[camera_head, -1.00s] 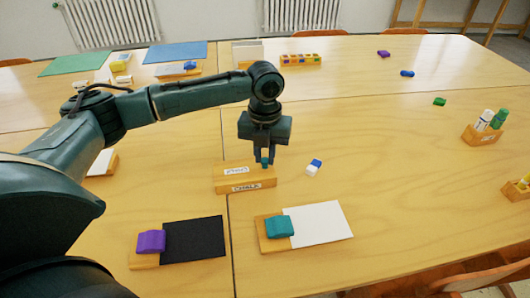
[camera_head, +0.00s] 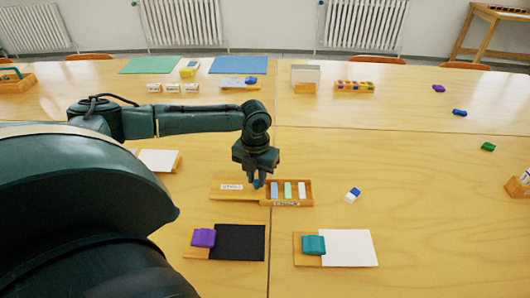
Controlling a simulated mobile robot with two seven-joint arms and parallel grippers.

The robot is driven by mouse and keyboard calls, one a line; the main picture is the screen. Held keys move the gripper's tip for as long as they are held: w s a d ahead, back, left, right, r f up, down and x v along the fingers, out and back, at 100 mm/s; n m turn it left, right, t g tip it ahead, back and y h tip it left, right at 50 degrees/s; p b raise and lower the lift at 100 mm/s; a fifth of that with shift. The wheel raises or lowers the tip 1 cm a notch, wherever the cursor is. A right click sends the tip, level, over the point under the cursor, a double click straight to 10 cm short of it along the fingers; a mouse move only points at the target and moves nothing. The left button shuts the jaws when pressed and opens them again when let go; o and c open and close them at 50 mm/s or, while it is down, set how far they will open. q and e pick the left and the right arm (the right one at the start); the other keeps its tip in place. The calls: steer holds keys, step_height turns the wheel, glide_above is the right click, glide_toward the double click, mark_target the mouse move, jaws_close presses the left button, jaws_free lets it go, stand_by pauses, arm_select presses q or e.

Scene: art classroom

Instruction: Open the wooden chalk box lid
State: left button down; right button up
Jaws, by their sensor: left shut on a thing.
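The wooden chalk box (camera_head: 308,194) stands on the table in the middle of the head view, with a label on its front. Its lid (camera_head: 218,192), with a white label on top, lies slid to the left of the box opening. Blue, green and white chalk pieces (camera_head: 288,189) show inside the open part. My left gripper (camera_head: 258,184) points down at the right part of the lid and is shut on it. The exact grip point is small and partly hidden by the fingers. My right gripper is not in view.
In front lie a black sheet (camera_head: 240,243) with a purple eraser (camera_head: 203,238) and a white sheet (camera_head: 350,248) with a teal eraser (camera_head: 313,245). A blue-and-white eraser (camera_head: 353,195) lies right of the box. The table's right side is mostly clear.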

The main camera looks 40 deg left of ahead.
arm_select(q)
steer(key=c, duration=1.3)
jaws_free()
step_height(320, 180, up, 13)
steer(key=shift+p, duration=0.45)
